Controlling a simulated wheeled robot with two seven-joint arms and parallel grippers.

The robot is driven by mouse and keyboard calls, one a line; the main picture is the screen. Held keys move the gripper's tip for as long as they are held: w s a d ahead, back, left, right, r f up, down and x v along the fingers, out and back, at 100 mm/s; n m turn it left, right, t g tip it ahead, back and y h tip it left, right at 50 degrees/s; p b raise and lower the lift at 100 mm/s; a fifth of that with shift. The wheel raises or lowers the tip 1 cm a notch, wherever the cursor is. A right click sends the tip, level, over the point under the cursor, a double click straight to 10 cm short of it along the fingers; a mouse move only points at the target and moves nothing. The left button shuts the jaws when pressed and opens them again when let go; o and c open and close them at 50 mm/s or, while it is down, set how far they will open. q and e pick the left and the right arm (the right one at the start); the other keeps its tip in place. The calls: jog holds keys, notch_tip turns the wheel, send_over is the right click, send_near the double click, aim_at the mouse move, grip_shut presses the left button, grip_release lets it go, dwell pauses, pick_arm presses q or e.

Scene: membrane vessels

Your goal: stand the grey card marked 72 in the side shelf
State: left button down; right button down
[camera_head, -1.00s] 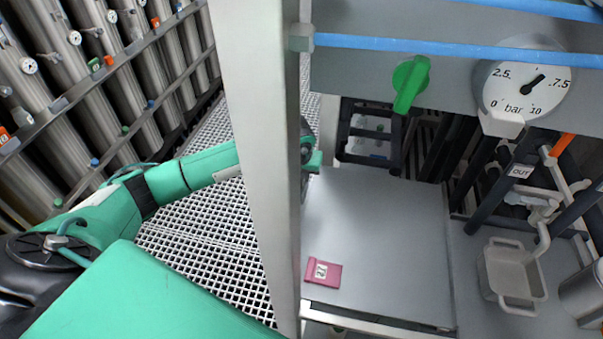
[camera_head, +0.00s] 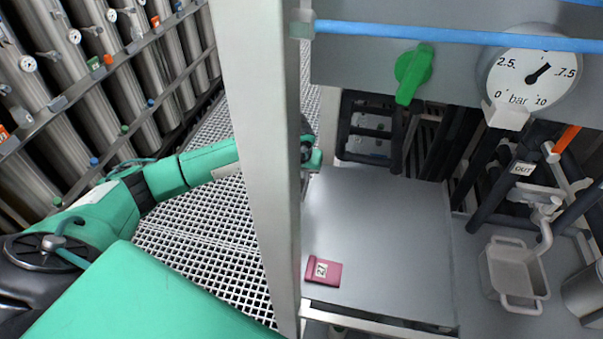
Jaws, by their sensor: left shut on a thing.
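My left arm comes in from the left and passes behind the grey upright post. Only part of my left gripper (camera_head: 309,150) shows at the post's right edge, above the far left of the flat grey surface. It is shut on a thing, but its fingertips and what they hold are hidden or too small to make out. No grey card marked 72 can be made out. A pink card (camera_head: 323,271) with a small white number label lies flat near the front left of the surface; its number is hard to read. I cannot pick out the side shelf for certain. My right gripper is not in view.
The post (camera_head: 255,120) stands close beside my left arm. The grey surface (camera_head: 385,235) is otherwise clear. A pressure gauge (camera_head: 510,100), a green valve handle (camera_head: 413,72) and a blue pipe (camera_head: 400,33) are above it. A pale tray (camera_head: 512,300) stands at right.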

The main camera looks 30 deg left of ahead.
pick_arm(q)
jog(key=c, duration=1.3)
grip_release()
jog(key=shift+f, duration=0.1)
jog(key=shift+o, duration=0.2)
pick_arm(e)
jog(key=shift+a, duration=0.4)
pick_arm(q)
jog(key=b+v, duration=0.2)
jog(key=v, duration=1.2)
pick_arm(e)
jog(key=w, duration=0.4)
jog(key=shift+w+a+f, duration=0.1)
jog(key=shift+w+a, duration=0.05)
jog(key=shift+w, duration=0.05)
pick_arm(q)
jog(key=shift+f, duration=0.1)
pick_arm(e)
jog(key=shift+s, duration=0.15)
